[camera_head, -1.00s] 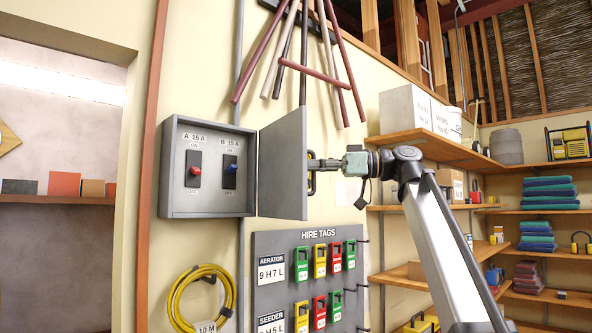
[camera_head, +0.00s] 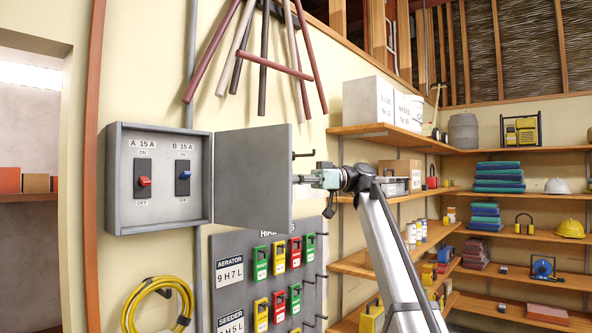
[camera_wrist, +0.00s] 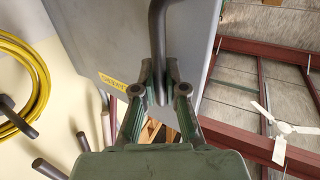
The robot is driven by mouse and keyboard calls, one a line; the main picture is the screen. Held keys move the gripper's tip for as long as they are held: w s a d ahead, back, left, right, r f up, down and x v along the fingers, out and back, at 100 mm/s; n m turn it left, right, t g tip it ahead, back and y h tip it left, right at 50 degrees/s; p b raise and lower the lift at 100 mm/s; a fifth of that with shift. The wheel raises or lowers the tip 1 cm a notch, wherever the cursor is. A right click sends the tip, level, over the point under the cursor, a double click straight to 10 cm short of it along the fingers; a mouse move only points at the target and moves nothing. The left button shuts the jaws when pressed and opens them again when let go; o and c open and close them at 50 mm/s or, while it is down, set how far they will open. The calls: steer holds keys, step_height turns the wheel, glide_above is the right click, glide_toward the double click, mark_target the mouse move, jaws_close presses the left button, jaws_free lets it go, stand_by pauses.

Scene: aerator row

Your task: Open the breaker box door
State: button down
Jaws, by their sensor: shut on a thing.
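The grey breaker box (camera_head: 160,222) is on the wall at the left in the head view, with a red switch (camera_head: 144,181) and a blue switch (camera_head: 184,175) inside. Its grey door (camera_head: 253,180) is swung out to the right on the box's right side, so the inside shows. My gripper (camera_head: 303,179) is at the door's outer right edge, partly hidden behind it. In the wrist view my gripper (camera_wrist: 164,98) is shut on the dark bar handle (camera_wrist: 157,40) of the door. The door's outer face (camera_wrist: 115,50) carries a yellow label.
A hire tag board (camera_head: 229,300) with several coloured tags hangs below the door. Yellow cable (camera_head: 157,283) hangs under the box. Shelves (camera_head: 400,143) with cartons stand to the right, behind my arm. Poles (camera_head: 262,60) hang above the door.

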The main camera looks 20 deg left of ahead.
steer(key=shift+w, duration=0.1)
stand_by(0.3)
steer(key=c, duration=1.2)
jaws_free()
steer(key=shift+d+f+b, duration=0.1)
steer(key=shift+f+b, duration=0.05)
steer(key=shift+b, duration=0.2)
